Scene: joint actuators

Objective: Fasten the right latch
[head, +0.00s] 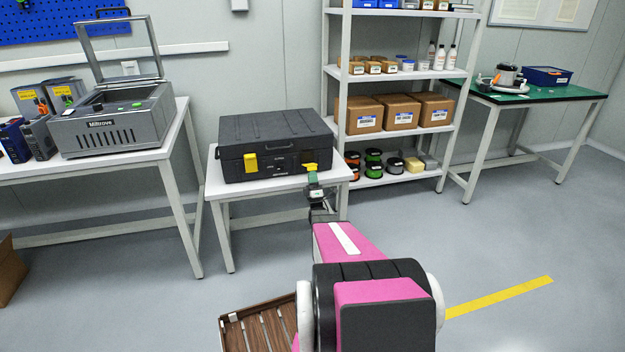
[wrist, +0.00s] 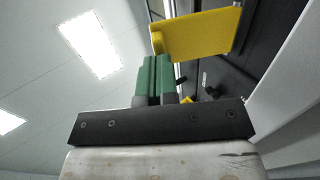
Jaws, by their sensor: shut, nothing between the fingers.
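A black case (head: 275,140) with its lid down sits on a small white table. Its left yellow latch (head: 251,163) lies flat against the front. The right yellow latch (head: 310,167) sticks out from the front; in the wrist view the latch (wrist: 200,34) fills the upper middle as a bent yellow plate standing away from the dark case wall (wrist: 262,50). My gripper (head: 313,178) is at the right latch, its green fingers (wrist: 153,66) shut together and empty. The fingertips are right by the latch's bent end; I cannot tell if they touch it.
The small table's top (head: 228,187) has a narrow bare strip before the case. A shelf rack (head: 400,75) with boxes and spools stands close on the right. A grey machine (head: 115,118) is on the left table. A wooden crate (head: 262,325) is on the floor below my arm.

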